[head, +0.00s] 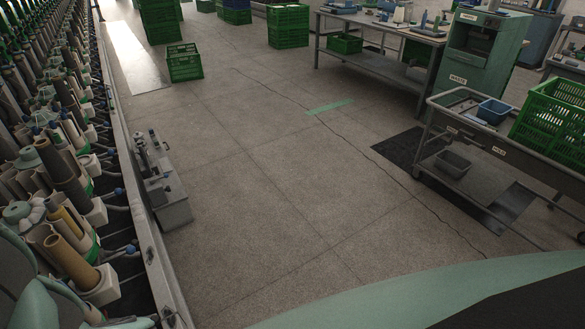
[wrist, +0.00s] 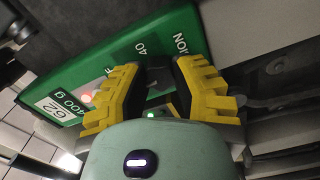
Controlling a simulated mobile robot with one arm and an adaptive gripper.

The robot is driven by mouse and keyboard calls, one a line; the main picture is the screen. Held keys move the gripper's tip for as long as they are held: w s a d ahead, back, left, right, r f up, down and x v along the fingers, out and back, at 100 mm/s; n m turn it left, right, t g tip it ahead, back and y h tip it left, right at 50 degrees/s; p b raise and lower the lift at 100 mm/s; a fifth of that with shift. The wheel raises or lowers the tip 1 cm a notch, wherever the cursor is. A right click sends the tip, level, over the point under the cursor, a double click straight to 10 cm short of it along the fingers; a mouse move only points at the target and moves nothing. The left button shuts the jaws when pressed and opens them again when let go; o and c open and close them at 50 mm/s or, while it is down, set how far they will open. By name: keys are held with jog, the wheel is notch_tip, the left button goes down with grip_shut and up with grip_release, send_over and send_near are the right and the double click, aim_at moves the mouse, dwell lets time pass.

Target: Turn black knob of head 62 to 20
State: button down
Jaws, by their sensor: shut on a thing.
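In the wrist view a green panel (wrist: 113,72) carries a white label (wrist: 57,105) reading 62 and 400 g. The number 40 and part of the word TENSION show near its right end. My gripper (wrist: 158,76), with yellow ribbed fingers and dark pads, is at this panel. It is shut on the black knob (wrist: 157,88), which is mostly hidden between the pads. The knob's pointer and the 20 mark cannot be made out. My gripper does not show in the head view.
A red light (wrist: 86,97) glows on the panel. In the head view, the winder's row of spindles and cones (head: 75,190) runs along the left. A small grey unit (head: 166,185) stands beside its rail. A cart (head: 480,145) with green crates stands right; the floor between is clear.

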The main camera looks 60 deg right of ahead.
jog(key=shift+f+n+b, duration=0.1)
jog(key=shift+n+b, duration=1.2)
jog(key=shift+n, duration=0.9)
jog(key=c, duration=0.7)
grip_release()
jog(key=v, duration=1.2)
